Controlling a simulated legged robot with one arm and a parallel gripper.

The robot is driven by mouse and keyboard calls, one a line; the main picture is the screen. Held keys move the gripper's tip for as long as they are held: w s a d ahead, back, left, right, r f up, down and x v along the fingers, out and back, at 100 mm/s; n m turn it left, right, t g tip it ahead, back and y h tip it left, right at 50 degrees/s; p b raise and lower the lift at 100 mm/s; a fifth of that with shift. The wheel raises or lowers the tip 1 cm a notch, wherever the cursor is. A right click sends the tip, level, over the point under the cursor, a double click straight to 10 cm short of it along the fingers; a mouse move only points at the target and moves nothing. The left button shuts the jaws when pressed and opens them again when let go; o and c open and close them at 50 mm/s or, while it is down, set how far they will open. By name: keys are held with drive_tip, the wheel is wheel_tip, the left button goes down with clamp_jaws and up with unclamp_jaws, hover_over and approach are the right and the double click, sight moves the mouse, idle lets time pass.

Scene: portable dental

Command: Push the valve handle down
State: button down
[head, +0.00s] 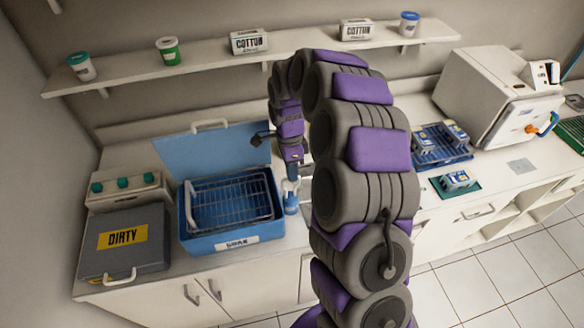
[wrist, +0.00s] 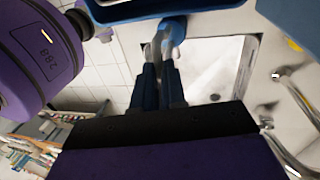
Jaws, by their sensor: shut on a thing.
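In the wrist view, my gripper (wrist: 160,70) has its dark blue fingers shut on a blue and pale grey piece, which looks like the valve handle (wrist: 173,31). This handle is beside the blue tub (wrist: 150,10), whose edge crosses the top of the view. In the head view, my gripper (head: 292,172) points down at the right side of the tub (head: 190,212), and a small blue and pale piece (head: 291,204) shows just below it. The fingertips and the handle's exact tilt are too small to make out there.
A wire basket (head: 230,200) sits in the tub, with its blue lid raised behind. A grey DIRTY box (head: 125,245) stands at left. In the wrist view, a white sink (wrist: 215,75) and metal taps (wrist: 295,100) lie right. A white machine (head: 490,90) stands far right.

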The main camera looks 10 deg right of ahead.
wheel_tip(320, 180, down, 2)
drive_tip(key=shift+f, duration=0.1)
drive_tip(key=c, duration=1.6)
unclamp_jaws()
drive_tip(key=shift+c, duration=0.2)
drive_tip(key=o, duration=0.3)
drive_tip(key=shift+w+f, duration=0.1)
drive_tip(key=shift+w, duration=0.1)
drive_tip(key=shift+o, duration=0.8)
drive_tip(key=shift+s, duration=0.1)
drive_tip(key=w+r+p, duration=0.1)
drive_tip(key=w+r, duration=0.2)
drive_tip(key=r, duration=1.4)
drive_tip(key=shift+w, duration=0.2)
